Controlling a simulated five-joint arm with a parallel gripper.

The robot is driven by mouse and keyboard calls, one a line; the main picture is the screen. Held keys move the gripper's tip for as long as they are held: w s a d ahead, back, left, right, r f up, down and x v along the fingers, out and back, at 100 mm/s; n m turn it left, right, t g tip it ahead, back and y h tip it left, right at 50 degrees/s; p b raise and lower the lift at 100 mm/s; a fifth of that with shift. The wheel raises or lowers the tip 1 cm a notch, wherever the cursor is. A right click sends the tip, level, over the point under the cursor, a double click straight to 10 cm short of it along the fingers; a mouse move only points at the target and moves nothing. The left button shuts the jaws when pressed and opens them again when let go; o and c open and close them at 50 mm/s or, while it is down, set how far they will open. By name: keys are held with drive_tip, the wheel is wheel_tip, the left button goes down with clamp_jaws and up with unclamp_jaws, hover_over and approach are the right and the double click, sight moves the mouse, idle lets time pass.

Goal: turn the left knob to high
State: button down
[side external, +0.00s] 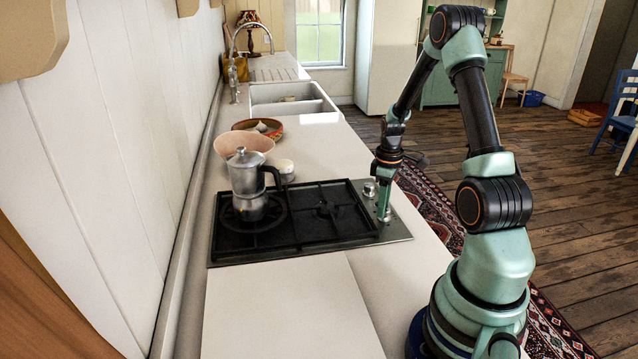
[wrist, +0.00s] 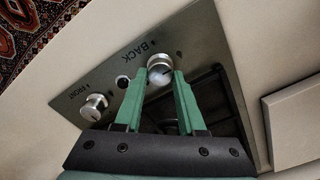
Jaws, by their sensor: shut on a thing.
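The hob (side external: 283,252) has a steel panel along its right edge with two knobs. In the wrist view, my gripper (wrist: 158,77) has its green fingers on either side of the round silver knob (wrist: 160,66) beside the word BACK, shut on it. The knob's top shows a dark pointer line; its exact setting is hard to read. The other silver knob (wrist: 94,107), beside the word FRONT, stands free to the left. In the side view, my gripper (side external: 384,211) points down at the panel and hides the held knob; the free knob (side external: 369,190) shows just beyond it.
A metal moka pot (side external: 246,184) stands on the hob's left burner. Behind it are a pink bowl (side external: 243,144), a small white cup (side external: 284,166) and a patterned bowl (side external: 267,128). A pale board (side external: 285,310) lies in front of the hob. The sink (side external: 290,99) is farther back.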

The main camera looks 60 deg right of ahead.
idle(0.3)
drive_tip(key=c, duration=0.5)
unclamp_jaws()
wheel_tip(320, 180, up, 12)
drive_tip(key=shift+r, duration=0.15)
drive_tip(key=w+a+r+t+h, duration=0.15)
drive_tip(key=a+r, duration=0.25)
drive_tip(key=a, duration=0.4)
drive_tip(key=w+a+r+t+y, duration=0.1)
drive_tip(key=w+a+r, duration=0.25)
drive_tip(key=a, duration=0.45)
drive_tip(key=s+a+r+t, duration=0.1)
drive_tip(key=s+a, duration=0.1)
drive_tip(key=a, duration=0.5)
drive_tip(key=s+a+r+m+t, duration=0.1)
drive_tip(key=s+a+r+t, duration=0.1)
drive_tip(key=a, duration=0.4)
drive_tip(key=shift+a+m, duration=0.3)
drive_tip(key=shift+a, duration=0.05)
